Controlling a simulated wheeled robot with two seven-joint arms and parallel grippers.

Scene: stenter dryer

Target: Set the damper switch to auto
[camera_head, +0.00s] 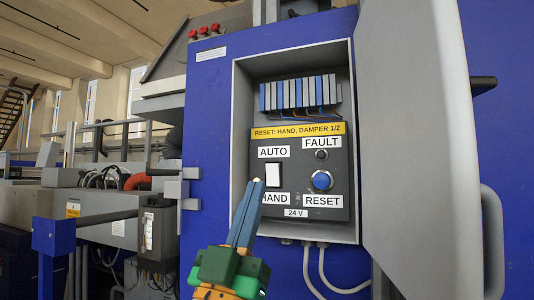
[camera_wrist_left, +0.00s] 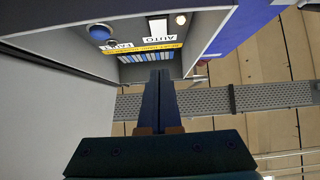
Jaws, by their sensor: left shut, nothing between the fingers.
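The damper switch (camera_head: 273,174) is a white rocker on the dark panel, between the AUTO label (camera_head: 273,152) above and the HAND label (camera_head: 275,198) below. I cannot tell which half is pressed in. My left gripper (camera_head: 257,182) is shut and empty, its tips pointing up just left of the switch's lower part and hiding the start of HAND. Contact cannot be told. In the left wrist view, the switch (camera_wrist_left: 158,27) and AUTO label appear upside down beyond the shut fingertips (camera_wrist_left: 160,72). My right gripper is not in view.
The blue RESET button (camera_head: 321,180) and dark FAULT lamp (camera_head: 321,155) sit right of the switch. The grey box rim (camera_head: 241,130) surrounds the panel. The open grey door (camera_head: 410,130) stands at the right. Cables (camera_head: 322,270) hang below the box.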

